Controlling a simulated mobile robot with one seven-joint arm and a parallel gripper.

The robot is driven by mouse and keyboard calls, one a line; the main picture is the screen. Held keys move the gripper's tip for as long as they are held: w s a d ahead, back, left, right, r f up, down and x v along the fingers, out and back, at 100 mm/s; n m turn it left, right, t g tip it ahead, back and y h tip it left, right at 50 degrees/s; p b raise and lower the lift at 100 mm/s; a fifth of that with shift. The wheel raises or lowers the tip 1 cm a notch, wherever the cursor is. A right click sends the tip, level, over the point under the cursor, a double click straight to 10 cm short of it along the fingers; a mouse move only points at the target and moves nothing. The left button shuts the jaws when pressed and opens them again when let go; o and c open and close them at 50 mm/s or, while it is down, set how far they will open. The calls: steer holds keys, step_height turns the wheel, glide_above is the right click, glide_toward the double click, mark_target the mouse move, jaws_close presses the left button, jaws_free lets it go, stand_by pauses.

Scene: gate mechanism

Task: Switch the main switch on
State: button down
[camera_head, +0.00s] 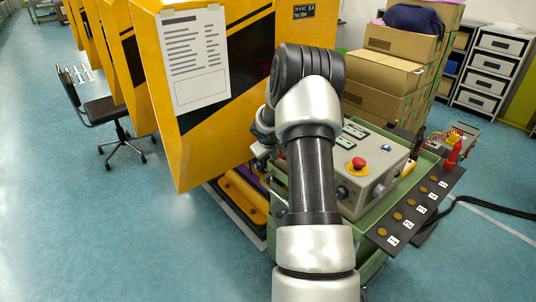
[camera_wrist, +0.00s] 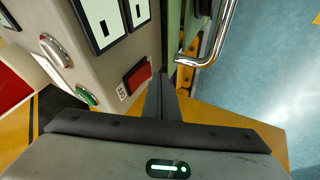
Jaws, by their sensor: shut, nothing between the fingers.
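The grey control box (camera_head: 368,178) sits on a green cart, partly behind my arm in the head view. In the wrist view its panel (camera_wrist: 110,60) fills the upper left. A red rocker switch (camera_wrist: 137,76), which looks like the main switch, is at the panel's lower right edge beside a small label. In the head view my gripper is mostly hidden by my arm.
A metal handle (camera_wrist: 210,40) stands close to the right of my fingers. A red emergency button (camera_head: 359,163) tops the box. A yellow machine panel (camera_head: 215,120) stands left of my arm.

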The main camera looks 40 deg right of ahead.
steer(key=shift+w+d+f, duration=0.1)
steer(key=shift+d+f, duration=0.05)
steer(key=shift+d, duration=0.5)
steer(key=b, duration=0.3)
steer(key=shift+d+f, duration=0.1)
steer(key=shift+d, duration=0.1)
steer(key=shift+r, duration=0.2)
steer(key=shift+r+p, duration=0.55)
steer(key=shift+r, duration=0.1)
